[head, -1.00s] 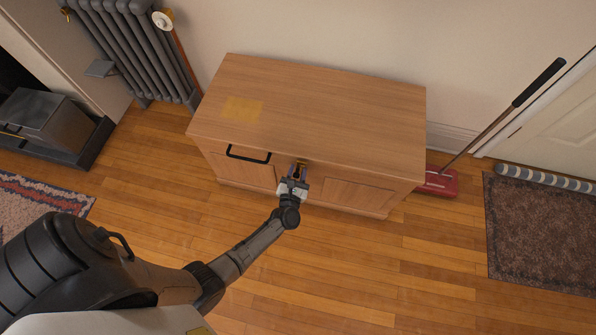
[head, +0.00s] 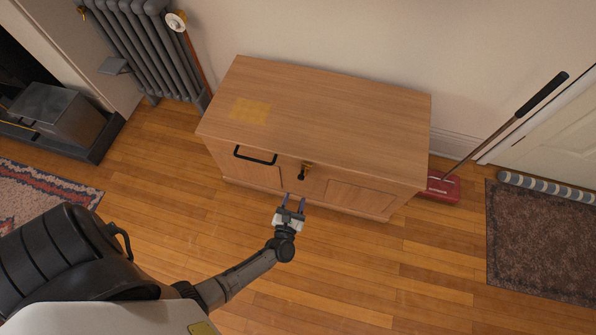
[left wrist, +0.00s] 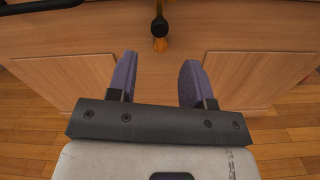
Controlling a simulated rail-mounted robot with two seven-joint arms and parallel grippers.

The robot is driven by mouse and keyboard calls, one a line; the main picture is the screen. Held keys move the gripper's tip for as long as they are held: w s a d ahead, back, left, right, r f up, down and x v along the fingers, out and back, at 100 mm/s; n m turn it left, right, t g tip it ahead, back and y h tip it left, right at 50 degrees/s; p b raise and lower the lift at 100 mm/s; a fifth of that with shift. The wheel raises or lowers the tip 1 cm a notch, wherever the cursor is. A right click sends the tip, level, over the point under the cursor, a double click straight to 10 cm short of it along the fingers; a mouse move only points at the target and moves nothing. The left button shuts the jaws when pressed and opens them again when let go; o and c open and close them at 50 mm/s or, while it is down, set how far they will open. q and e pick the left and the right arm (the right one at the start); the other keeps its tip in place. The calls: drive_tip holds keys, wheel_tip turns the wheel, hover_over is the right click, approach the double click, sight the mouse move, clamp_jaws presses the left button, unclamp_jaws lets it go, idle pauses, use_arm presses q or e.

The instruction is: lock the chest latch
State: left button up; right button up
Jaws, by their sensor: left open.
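The wooden chest (head: 335,110) stands against the wall with its lid down. Its latch (head: 304,172), small, with black and brass parts, sits at the middle of the front face just under the lid edge. In the left wrist view the latch (left wrist: 160,28) is at the top centre, a dark piece above a brass end. It appears to hang straight down; whether it is locked I cannot tell. My left gripper (head: 294,199) is open and empty, in front of the chest and apart from the latch. Its two purple fingers point toward the chest front.
A black handle (head: 255,159) is on the chest front, left of the latch. A radiator (head: 150,50) stands at back left. A red floor sweeper (head: 443,188) stands by the chest's right side. The wooden floor (head: 370,255) in front is clear.

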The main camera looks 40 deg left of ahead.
use_arm(q)
drive_tip(key=shift+v, duration=1.85)
